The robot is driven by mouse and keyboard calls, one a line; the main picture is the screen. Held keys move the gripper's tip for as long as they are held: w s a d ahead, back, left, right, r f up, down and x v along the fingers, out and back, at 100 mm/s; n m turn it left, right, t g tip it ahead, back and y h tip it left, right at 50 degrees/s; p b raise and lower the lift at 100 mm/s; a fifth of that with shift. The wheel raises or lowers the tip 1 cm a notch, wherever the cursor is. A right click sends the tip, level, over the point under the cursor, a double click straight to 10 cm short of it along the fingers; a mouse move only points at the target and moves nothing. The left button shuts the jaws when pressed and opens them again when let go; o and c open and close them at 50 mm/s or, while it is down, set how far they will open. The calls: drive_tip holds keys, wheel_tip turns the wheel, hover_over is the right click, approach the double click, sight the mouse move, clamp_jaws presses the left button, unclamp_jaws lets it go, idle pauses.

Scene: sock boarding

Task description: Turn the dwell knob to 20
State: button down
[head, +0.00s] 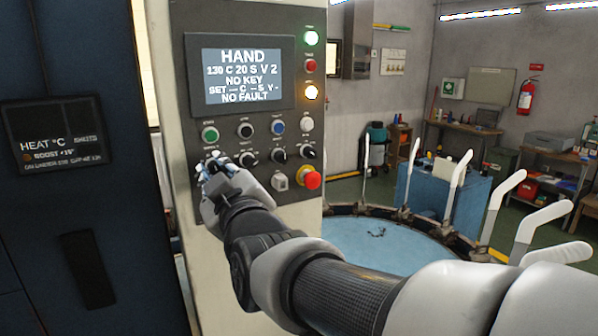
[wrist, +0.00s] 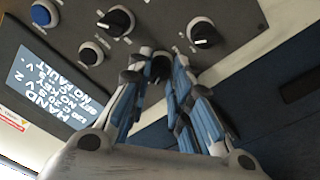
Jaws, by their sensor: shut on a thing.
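The control panel (head: 242,118) stands upright in front of me. My gripper (head: 211,166) is at the left end of its lower knob row. In the wrist view my gripper (wrist: 160,78) has its blue-grey fingers closed around a dark knob (wrist: 160,66), mostly hidden between them. The label by this knob is not readable, so I cannot tell by name whether it is the dwell knob. The screen (head: 242,76) reads HAND, 130 C 20 S V 2, NO KEY, NO FAULT, with dashes after SET.
Close by are another black knob (wrist: 116,20), a lower knob (wrist: 202,33) and a blue button (head: 278,127). A red emergency stop (head: 312,180) is to the right. A dark cabinet (head: 60,220) stands at left. A ring of white sock boards (head: 505,200) is at right.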

idle(0.3)
drive_tip(key=c, duration=1.5)
unclamp_jaws()
drive_tip(key=shift+o, duration=0.2)
drive_tip(key=v, duration=1.2)
